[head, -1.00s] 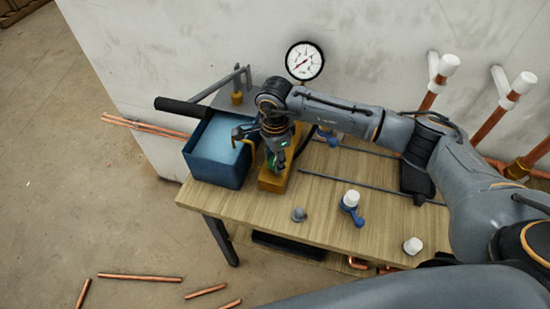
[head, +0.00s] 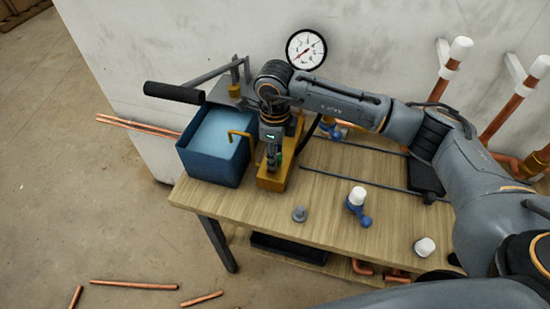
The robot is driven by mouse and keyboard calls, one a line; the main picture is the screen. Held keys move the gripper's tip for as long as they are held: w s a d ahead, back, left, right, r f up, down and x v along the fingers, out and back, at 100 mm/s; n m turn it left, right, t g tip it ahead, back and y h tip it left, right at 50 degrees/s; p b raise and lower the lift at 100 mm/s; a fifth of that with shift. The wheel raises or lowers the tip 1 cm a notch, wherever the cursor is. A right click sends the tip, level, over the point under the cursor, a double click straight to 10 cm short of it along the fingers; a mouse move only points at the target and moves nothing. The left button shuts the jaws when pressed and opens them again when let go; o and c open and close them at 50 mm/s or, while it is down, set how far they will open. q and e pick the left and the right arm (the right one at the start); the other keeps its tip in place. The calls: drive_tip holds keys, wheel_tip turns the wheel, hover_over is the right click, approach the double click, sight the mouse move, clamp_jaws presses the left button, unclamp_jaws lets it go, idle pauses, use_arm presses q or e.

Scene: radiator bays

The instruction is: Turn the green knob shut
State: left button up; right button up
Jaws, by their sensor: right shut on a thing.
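The green knob (head: 271,158) sits low on the yellow-brown pump block (head: 272,181) beside the blue water tank. Only a sliver of the knob shows; my gripper hides most of it. My right gripper (head: 273,156) points down from above and is shut on the knob. Its fingers are small and partly hidden in this view. My left gripper is not in view.
The blue tank (head: 213,165) stands left of the block, with a black-handled lever (head: 174,93) above it. A pressure gauge (head: 306,49) is behind. Blue-handled valve (head: 357,206), grey fitting (head: 300,214) and white cap (head: 425,246) stand on the bench (head: 325,200).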

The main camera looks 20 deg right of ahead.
drive_tip(key=m+b, duration=0.2)
drive_tip(key=m, duration=0.2)
drive_tip(key=shift+m, duration=0.3)
drive_tip(key=shift+r+m+b, duration=0.1)
drive_tip(key=shift+m+b, duration=0.95)
drive_tip(key=shift+m, duration=1.15)
drive_tip(key=o, duration=1.1)
drive_tip(key=shift+o, duration=0.2)
wheel_tip(320, 180, up, 12)
